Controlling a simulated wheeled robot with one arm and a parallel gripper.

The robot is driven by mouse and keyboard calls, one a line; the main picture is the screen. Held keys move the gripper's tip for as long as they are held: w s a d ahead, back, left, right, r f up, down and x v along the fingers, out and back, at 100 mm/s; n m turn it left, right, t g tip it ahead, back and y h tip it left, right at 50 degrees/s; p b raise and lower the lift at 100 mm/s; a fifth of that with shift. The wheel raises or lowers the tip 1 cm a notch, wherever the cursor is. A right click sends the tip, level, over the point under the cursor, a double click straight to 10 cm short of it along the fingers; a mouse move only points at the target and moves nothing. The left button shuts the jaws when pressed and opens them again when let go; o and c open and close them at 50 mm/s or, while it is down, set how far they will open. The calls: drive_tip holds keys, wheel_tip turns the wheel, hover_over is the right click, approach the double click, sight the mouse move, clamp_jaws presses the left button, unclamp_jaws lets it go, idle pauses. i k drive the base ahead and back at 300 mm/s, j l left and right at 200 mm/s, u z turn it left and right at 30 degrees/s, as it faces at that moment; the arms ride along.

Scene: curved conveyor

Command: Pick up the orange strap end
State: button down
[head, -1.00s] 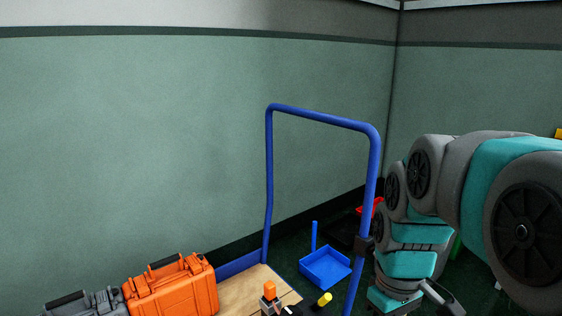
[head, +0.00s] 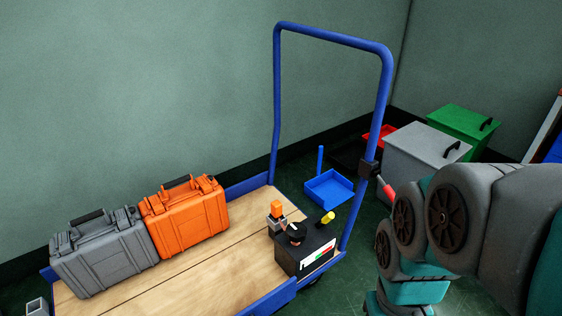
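A small orange piece (head: 277,208) sits on top of a grey part on the cart, beside a black box (head: 305,254). It is too small to tell for sure whether it is the orange strap end. A small yellow piece (head: 327,218) and a dark rounded part (head: 293,234) are on or beside the same box. My teal and grey arm fills the lower right, to the right of the cart and apart from the orange piece. My gripper is not visible.
The wooden-decked cart (head: 215,272) has a tall blue handle (head: 330,37). An orange case (head: 186,220) and a grey case (head: 103,256) stand on its left. Behind are a blue tray (head: 329,190), a grey bin (head: 415,155) and a green bin (head: 465,132). Bare deck lies in the middle.

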sight(276, 206)
drive_tip(key=i+l, duration=0.15)
drive_tip(key=i, duration=0.15)
drive_tip(key=i+u, duration=0.15)
drive_tip(key=u, duration=1.55)
